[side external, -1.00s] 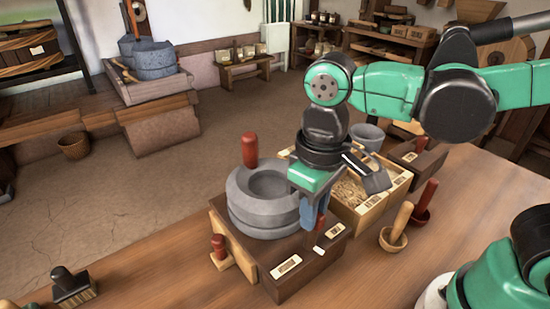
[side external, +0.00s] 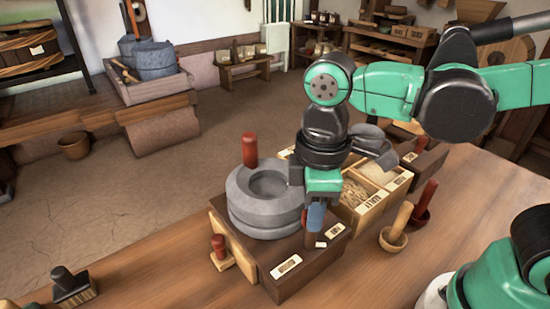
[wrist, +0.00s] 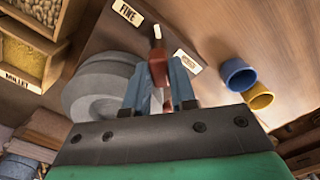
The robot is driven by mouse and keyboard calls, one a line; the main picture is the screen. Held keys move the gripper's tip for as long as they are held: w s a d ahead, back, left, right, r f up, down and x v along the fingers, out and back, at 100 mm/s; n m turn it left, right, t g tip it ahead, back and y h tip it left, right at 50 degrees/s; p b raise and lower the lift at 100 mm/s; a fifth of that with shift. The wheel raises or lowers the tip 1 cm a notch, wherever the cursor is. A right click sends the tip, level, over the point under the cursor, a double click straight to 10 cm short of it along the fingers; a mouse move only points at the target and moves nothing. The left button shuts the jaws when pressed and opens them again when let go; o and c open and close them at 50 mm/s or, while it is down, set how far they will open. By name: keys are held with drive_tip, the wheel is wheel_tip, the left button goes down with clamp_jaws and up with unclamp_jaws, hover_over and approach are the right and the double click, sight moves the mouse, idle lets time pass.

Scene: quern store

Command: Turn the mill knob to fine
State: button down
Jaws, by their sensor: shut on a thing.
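The mill is a grey round stone quern (side external: 262,205) on a dark wooden box (side external: 310,272), with a red upright handle (side external: 250,150). My gripper (side external: 315,222) points down at the box's right part, beside the stone. In the wrist view its blue fingers (wrist: 159,88) are shut on the red-brown mill knob (wrist: 157,68). The knob's white pointer tip (wrist: 157,31) lies between the FINE label (wrist: 127,13) and a second label (wrist: 188,62), turned nearer to FINE. In the side view the fingers hide most of the knob.
A grain box (side external: 362,205) with compartments stands close behind my gripper. A wooden mortar with pestle (side external: 395,235) stands to the right. A red stamp (side external: 220,255) and a brush (side external: 72,288) are at left. Blue (wrist: 237,74) and yellow (wrist: 260,97) cups show in the wrist view.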

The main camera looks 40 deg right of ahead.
idle(0.4)
drive_tip(key=c, duration=0.7)
unclamp_jaws()
drive_tip(key=shift+r, duration=2.85)
drive_tip(key=shift+d, duration=0.1)
drive_tip(key=w+d+f+m+t, duration=0.1)
drive_tip(key=d+m+t, duration=0.1)
drive_tip(key=d+m, duration=0.1)
drive_tip(key=w+d+f+m+t, duration=0.1)
drive_tip(key=d+f+m+t, duration=0.1)
drive_tip(key=d+m, duration=0.1)
drive_tip(key=w+d+f+m+t, duration=0.2)
drive_tip(key=d+m+t, duration=0.1)
drive_tip(key=d+m, duration=0.1)
drive_tip(key=shift+d, duration=0.4)
